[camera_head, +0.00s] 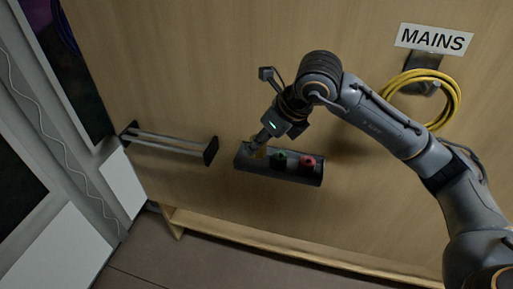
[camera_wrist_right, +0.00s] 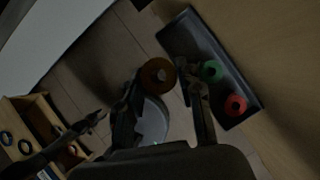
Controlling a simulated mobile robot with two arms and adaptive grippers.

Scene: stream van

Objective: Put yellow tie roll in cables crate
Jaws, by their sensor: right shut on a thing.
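My right gripper (camera_head: 263,141) is at the left end of a dark wall tray (camera_head: 306,180). It is shut on the yellow tie roll (camera_head: 260,153), which looks orange-brown in the dim wrist view (camera_wrist_right: 157,75). There the roll sits at the fingertips of my right gripper (camera_wrist_right: 165,88), beside the tray (camera_wrist_right: 195,32); whether it touches the tray is unclear. A green roll (camera_head: 279,160) and a red roll (camera_head: 308,163) lie in the tray. A wooden crate (camera_wrist_right: 42,104) shows at the lower left of the wrist view; I cannot tell if it is the cables crate. My left gripper is not recognisable.
A rail holder (camera_head: 168,144) juts from the wooden wall, left of the tray. A yellow cable coil (camera_head: 453,101) hangs under the MAINS sign (camera_head: 434,39). A wooden ledge (camera_head: 260,238) runs below. A grey round object (camera_wrist_right: 153,122) shows between my fingers.

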